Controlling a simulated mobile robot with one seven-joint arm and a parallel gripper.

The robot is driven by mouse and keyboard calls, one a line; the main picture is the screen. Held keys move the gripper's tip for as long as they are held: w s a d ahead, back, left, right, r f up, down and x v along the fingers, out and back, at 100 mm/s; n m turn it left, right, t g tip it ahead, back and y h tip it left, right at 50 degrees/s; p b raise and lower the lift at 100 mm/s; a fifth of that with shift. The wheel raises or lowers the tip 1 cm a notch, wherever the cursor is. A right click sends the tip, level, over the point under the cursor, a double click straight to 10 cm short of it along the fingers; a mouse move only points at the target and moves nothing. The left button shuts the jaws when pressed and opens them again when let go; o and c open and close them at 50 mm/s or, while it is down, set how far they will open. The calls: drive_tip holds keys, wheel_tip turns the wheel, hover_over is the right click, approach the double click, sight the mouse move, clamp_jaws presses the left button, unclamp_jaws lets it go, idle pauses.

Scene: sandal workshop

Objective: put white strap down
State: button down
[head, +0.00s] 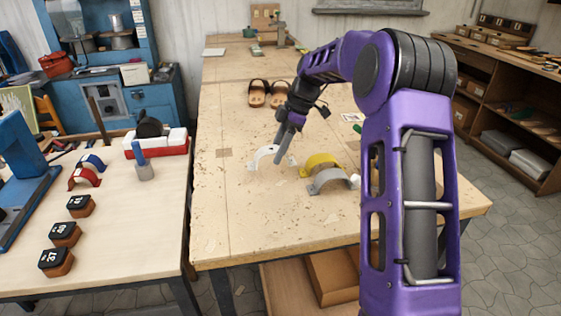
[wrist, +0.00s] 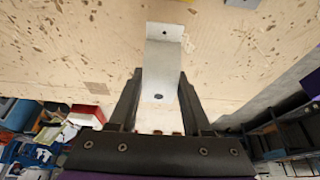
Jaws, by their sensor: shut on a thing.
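The white strap (head: 262,155) is an arched band with flat, holed end tabs, at the middle of the wooden workbench (head: 225,215) in the head view. My gripper (head: 279,160) reaches down to its right side and is shut on it. In the wrist view the strap (wrist: 163,62) lies between the two fingers of my gripper (wrist: 160,78), one on each side. The strap is upright, at or just above the bench top; I cannot tell if it touches. Part of it is hidden behind my gripper.
A yellow strap (head: 320,160) and a grey strap (head: 328,177) stand close to the right. Brown sandals (head: 258,94) lie farther back. A side table (head: 120,235) at left holds red and blue straps (head: 84,178) and numbered blocks (head: 65,233). The bench's front left is clear.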

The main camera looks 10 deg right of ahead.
drive_tip(key=shift+f, duration=1.7)
drive_tip(key=shift+f, duration=0.1)
drive_tip(key=shift+c, duration=1.7)
unclamp_jaws()
drive_tip(key=shift+r, duration=0.25)
drive_tip(key=p+v, duration=0.1)
drive_tip(key=v, duration=1)
drive_tip(key=shift+d+r, duration=0.15)
drive_tip(key=shift+r, duration=0.25)
drive_tip(key=shift+f, duration=0.1)
